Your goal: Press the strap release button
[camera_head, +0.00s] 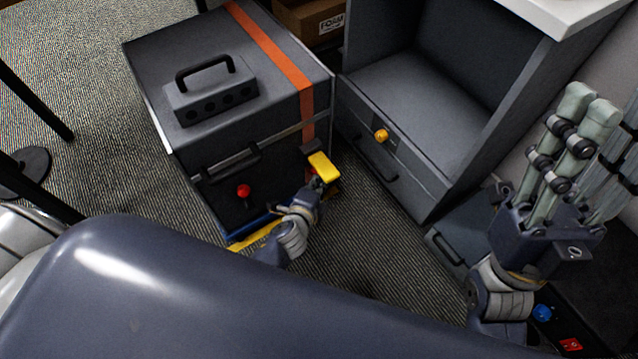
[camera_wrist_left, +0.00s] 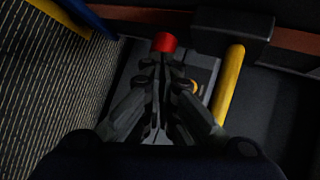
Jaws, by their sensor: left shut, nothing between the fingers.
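A dark box (camera_head: 225,45) with an orange strap (camera_head: 270,43) running over its top stands left of centre. A yellow lever (camera_head: 322,166) sits at the strap's lower front end; it also shows as a yellow bar in the left wrist view (camera_wrist_left: 229,84). My left gripper (camera_head: 320,184) is shut and empty, close below this lever. In the left wrist view its closed fingers (camera_wrist_left: 158,62) point at a red cylinder (camera_wrist_left: 164,42); contact cannot be told. A small orange round part (camera_wrist_left: 193,86) is partly hidden behind the fingers. My right gripper (camera_head: 603,112) is raised at the right, fingers apart.
A red knob (camera_head: 243,191) is on the box front, and a black handle (camera_head: 216,72) is on its top. An open grey cabinet (camera_head: 420,185) with a yellow knob (camera_head: 381,135) stands to the right. A cardboard box (camera_head: 305,22) is behind.

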